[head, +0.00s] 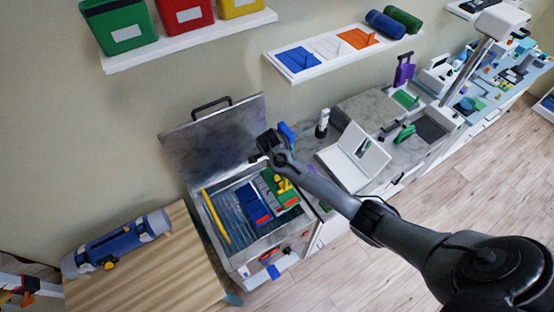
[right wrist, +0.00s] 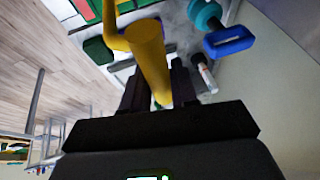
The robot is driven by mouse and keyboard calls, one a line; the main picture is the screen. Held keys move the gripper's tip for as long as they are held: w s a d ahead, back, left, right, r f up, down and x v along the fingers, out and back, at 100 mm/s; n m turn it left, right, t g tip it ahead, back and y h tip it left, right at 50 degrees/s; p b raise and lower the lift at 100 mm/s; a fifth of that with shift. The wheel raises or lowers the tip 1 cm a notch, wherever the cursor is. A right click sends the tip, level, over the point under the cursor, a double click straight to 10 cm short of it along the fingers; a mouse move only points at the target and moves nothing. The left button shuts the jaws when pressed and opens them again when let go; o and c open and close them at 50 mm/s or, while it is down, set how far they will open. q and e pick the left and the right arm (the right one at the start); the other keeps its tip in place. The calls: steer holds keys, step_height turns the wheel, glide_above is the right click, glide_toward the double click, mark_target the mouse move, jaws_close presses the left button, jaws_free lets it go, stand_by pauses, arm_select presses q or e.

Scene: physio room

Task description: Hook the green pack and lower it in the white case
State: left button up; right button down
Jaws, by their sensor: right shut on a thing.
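My right gripper (head: 268,142) reaches in from the right and is shut on a yellow hook tool (right wrist: 150,60), which also shows in the head view (head: 282,184). The tool hangs down by a green pack (head: 292,200) with a red end. I cannot tell whether the hook touches or has caught it. The pack shows in the large open case (head: 246,266), which has whitish outer walls and a raised grey lid, beside grey and blue packs. Another open white case (head: 336,160) lies on the counter to the right. My left gripper is not in view.
A blue block (head: 286,132) and a white bottle (head: 322,120) stand behind the gripper. A green object (head: 404,134) lies farther right on the counter. A wooden bench (head: 160,265) with a blue roll (head: 115,245) stands at left. Wall shelves (head: 190,38) hang above.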

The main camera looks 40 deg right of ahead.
steer(key=s+d+b, duration=0.1)
steer(key=s+d, duration=0.2)
steer(key=d, duration=0.8)
steer(key=s+d+b, duration=0.1)
steer(key=s+d, duration=0.3)
steer(key=d, duration=0.7)
steer(key=s+d+b, duration=0.1)
steer(key=s+d, duration=0.3)
steer(key=d, duration=0.7)
steer(key=shift+s, duration=0.2)
stand_by(1.1)
steer(key=shift+r, duration=0.1)
